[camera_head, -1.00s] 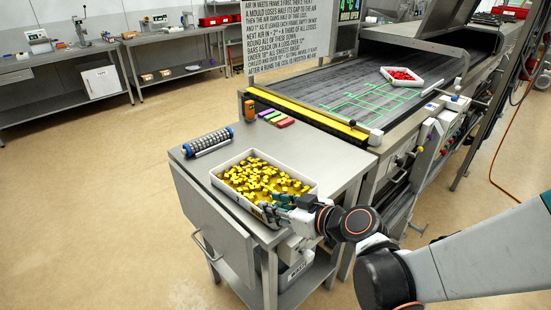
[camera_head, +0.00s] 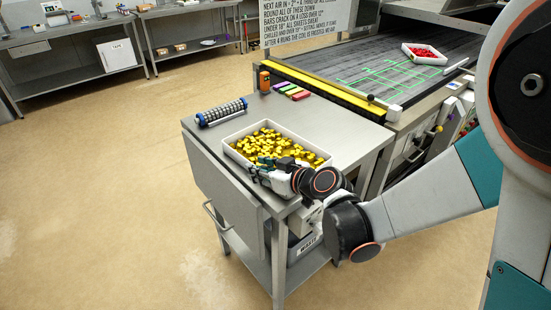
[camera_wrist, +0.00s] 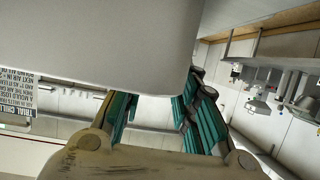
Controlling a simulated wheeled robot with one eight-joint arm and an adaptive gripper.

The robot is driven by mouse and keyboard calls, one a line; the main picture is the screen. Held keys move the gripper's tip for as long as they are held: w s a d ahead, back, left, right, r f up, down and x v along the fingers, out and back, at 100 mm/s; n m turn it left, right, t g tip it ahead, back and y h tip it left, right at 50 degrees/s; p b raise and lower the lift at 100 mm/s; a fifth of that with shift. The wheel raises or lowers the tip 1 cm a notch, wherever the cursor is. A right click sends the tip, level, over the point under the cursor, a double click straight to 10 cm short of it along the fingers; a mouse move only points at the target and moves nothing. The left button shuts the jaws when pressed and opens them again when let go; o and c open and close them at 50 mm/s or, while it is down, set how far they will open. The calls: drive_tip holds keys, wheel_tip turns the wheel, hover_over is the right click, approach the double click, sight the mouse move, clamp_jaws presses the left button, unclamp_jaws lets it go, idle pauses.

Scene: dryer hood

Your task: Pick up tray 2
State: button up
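A white tray (camera_head: 234,156) full of yellow pieces (camera_head: 272,143) sits on the steel side table. No number can be read on it now. A large pale surface, apparently the tray (camera_wrist: 120,45), fills the top of that view and hides the fingertips. Whether the wall lies between the fingers cannot be told.
A blue-ended roller (camera_head: 221,112) lies behind the tray. Coloured blocks (camera_head: 291,92) and an orange item (camera_head: 264,81) stand at the table's back. A belt (camera_head: 372,66) beyond carries a white tray of red pieces (camera_head: 424,54). Bare tabletop lies right of the tray.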

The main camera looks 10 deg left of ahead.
drive_tip(key=b+x, duration=0.1)
drive_tip(key=x, duration=0.3)
drive_tip(key=shift+w+f, duration=0.1)
drive_tip(key=shift+w, duration=0.1)
drive_tip(key=shift+d, duration=0.1)
clamp_jaws()
